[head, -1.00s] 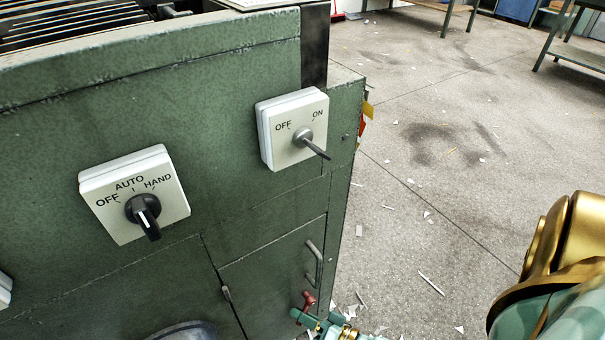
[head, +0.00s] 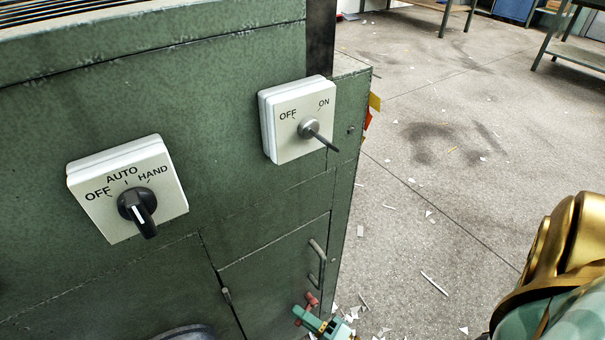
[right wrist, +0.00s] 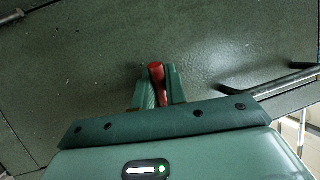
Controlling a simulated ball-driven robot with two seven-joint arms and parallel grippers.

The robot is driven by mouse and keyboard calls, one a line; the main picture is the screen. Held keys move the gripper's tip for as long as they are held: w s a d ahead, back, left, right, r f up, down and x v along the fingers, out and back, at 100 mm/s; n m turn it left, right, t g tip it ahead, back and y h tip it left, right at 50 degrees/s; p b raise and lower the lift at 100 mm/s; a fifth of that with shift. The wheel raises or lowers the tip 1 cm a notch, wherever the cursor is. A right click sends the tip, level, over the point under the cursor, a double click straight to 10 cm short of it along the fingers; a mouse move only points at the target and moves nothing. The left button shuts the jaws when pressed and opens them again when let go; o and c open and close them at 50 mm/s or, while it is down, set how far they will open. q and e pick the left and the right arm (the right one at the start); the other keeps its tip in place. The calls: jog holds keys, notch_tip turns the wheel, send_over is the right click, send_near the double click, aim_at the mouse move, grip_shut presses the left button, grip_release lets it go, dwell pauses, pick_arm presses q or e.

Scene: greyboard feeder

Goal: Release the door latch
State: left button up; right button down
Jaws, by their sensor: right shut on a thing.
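The door (head: 277,268) is a green panel low on the green cabinet, closed as far as I can see. The latch (head: 311,299) is a small red handle near the door's lower right. In the right wrist view the red latch (right wrist: 156,71) stands between the two green fingers of my right gripper (right wrist: 157,88), which is shut on it. In the head view my right gripper (head: 308,316) shows at the bottom edge, at the latch. My left gripper is not in view.
A bar handle (head: 318,263) sits on the door above the latch, and it shows in the right wrist view (right wrist: 285,82). A selector switch (head: 137,207) and an OFF/ON switch (head: 308,128) protrude from the cabinet. Scraps litter the floor (head: 430,220) at right.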

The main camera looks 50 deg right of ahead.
dwell(0.4)
jog(key=c, duration=1.5)
grip_release()
jog(key=shift+d, duration=0.1)
jog(key=shift+s+f, duration=0.1)
jog(key=shift+s, duration=0.15)
jog(key=shift+v, duration=7.9)
